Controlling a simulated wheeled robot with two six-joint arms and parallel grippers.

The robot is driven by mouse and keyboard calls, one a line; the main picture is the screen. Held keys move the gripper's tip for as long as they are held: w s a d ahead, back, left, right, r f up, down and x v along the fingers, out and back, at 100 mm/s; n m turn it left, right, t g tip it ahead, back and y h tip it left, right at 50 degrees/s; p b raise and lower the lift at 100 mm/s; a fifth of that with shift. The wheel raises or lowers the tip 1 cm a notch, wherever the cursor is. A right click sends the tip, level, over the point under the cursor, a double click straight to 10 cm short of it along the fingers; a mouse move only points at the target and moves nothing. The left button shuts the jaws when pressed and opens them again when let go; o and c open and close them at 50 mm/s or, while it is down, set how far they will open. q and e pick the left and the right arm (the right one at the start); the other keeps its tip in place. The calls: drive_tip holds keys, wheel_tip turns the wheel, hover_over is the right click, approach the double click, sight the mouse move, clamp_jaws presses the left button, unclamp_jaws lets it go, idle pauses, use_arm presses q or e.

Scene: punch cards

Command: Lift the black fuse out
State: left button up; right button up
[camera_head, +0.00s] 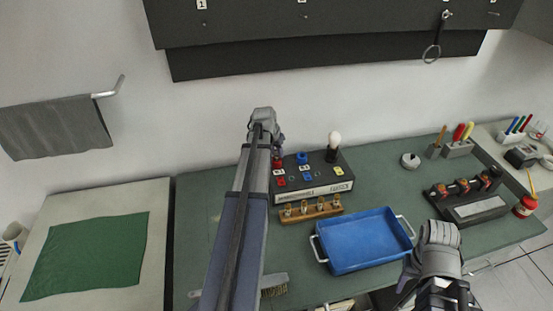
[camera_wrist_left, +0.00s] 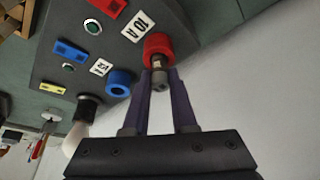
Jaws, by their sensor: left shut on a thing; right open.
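The fuse (camera_wrist_left: 160,80) shows in the left wrist view as a short dark grey cylinder with a metallic end, in line with the red ring-shaped socket (camera_wrist_left: 157,42) beside a "10 A" label. My left gripper (camera_wrist_left: 159,84) is shut on it, one purple finger on each side. I cannot tell whether its end is still inside the socket. The dark fuse box (camera_head: 318,182) stands at the back of the green bench; in the head view my left arm hides its left part. My right gripper (camera_head: 437,236) is open, over the bench right of the blue tray.
A wooden rack (camera_head: 311,209) with several fuses lies in front of the box. The blue tray (camera_head: 363,240) is empty. A white bulb (camera_head: 334,141) stands up from the box. A black device (camera_head: 472,206) and tool holders are at the right. A brush (camera_head: 274,285) lies near the front.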

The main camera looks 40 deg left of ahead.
use_arm(q)
clamp_jaws()
drive_tip(key=shift+r, duration=0.1)
wheel_tip(320, 180, up, 10)
drive_tip(key=p, duration=1)
